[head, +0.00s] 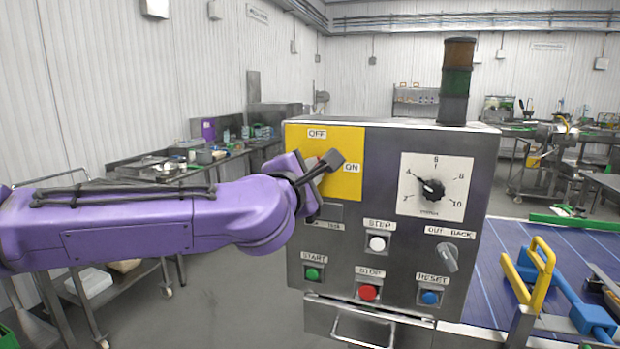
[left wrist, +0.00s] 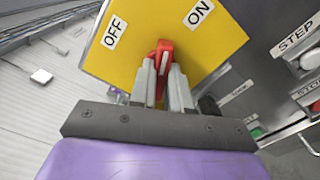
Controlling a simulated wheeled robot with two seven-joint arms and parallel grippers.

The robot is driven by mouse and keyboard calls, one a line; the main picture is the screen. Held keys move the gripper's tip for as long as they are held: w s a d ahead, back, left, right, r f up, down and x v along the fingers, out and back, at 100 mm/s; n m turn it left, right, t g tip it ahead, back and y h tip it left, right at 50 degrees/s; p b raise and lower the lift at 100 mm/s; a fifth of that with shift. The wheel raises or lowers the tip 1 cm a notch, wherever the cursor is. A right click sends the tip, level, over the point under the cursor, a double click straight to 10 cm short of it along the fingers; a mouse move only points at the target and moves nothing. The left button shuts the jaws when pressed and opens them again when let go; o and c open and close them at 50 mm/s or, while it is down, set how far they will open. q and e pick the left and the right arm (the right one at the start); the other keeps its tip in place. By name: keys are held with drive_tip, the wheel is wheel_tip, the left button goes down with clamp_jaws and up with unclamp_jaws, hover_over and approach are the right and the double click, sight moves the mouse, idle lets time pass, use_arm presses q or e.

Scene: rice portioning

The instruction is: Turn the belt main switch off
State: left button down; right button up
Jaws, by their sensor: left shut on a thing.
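The belt main switch is a red handle (left wrist: 164,47) on a yellow plate (head: 349,140) at the upper left of the grey control box. The plate is marked OFF at the top and ON at the right. My left gripper (head: 327,163) is in front of the plate. In the left wrist view its two grey fingers (left wrist: 163,72) are shut on the red handle, one on each side. My gripper hides most of the handle in the head view, so I cannot tell exactly which mark it points to. My right gripper is not in view.
A signal tower (head: 456,80) stands on top. A blue belt (head: 500,275) lies to the right.

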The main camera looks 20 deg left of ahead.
use_arm(q)
drive_tip(key=n+b, duration=0.2)
drive_tip(key=n, duration=0.1)
drive_tip(key=n+b, duration=0.1)
drive_tip(key=b, duration=0.1)
drive_tip(key=shift+f+n, duration=0.3)
drive_tip(key=n+b, duration=0.3)
drive_tip(key=shift+n, duration=0.4)
drive_tip(key=n+b, duration=0.2)
drive_tip(key=shift+b, duration=0.3)
drive_tip(key=shift+r+n+b, duration=0.2)
drive_tip(key=shift+n+b, duration=0.7)
drive_tip(key=shift+n, duration=0.2)
drive_tip(key=shift+r, duration=0.1)
drive_tip(key=c, duration=1.1)
unclamp_jaws()
